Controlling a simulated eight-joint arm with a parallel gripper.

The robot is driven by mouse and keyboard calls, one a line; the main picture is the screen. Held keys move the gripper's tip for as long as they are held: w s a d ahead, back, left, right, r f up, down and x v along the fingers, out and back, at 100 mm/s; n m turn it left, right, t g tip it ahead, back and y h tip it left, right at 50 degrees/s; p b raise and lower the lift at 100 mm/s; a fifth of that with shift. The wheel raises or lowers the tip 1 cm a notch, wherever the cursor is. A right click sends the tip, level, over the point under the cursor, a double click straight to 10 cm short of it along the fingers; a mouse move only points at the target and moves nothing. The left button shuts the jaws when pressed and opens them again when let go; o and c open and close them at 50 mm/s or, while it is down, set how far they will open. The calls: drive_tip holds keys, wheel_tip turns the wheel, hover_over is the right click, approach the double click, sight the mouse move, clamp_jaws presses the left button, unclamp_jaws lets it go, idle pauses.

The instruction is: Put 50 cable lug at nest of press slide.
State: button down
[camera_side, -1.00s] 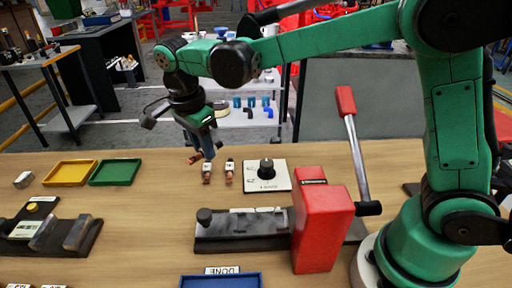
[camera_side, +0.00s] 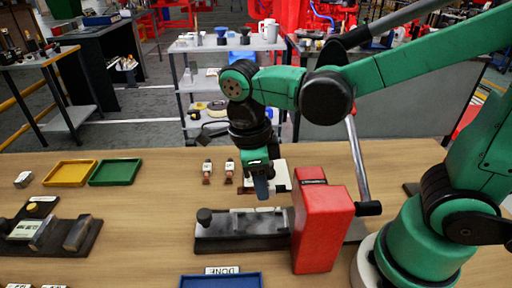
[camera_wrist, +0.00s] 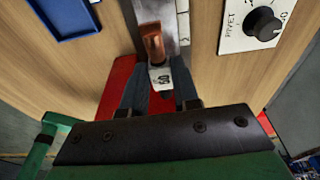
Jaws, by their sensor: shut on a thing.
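The 50 cable lug (camera_wrist: 153,43) has a copper body and a white tag reading 50 in the wrist view. My gripper (camera_wrist: 160,88) is shut on its tagged end. The press slide (camera_wrist: 155,10) is a grey metal strip beyond the lug in that view. In the side view my gripper (camera_side: 262,190) points down just above the slide's dark base (camera_side: 235,239), left of the red press block (camera_side: 322,225). The held lug is hard to make out there. Contact between lug and nest cannot be told.
Two other tagged lugs (camera_side: 207,172) (camera_side: 229,172) stand on the table. A white dial plate (camera_side: 280,170) is partly behind my gripper. Yellow (camera_side: 70,173) and green (camera_side: 115,172) trays lie at left, a blue tray (camera_side: 222,281) in front. The press lever (camera_side: 358,160) rises at right.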

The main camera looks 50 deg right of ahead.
sight(262, 222)
drive_tip(key=shift+f, duration=3.6)
drive_tip(key=shift+f, duration=0.3)
drive_tip(key=c, duration=0.6)
unclamp_jaws()
drive_tip(key=shift+r, duration=3.5)
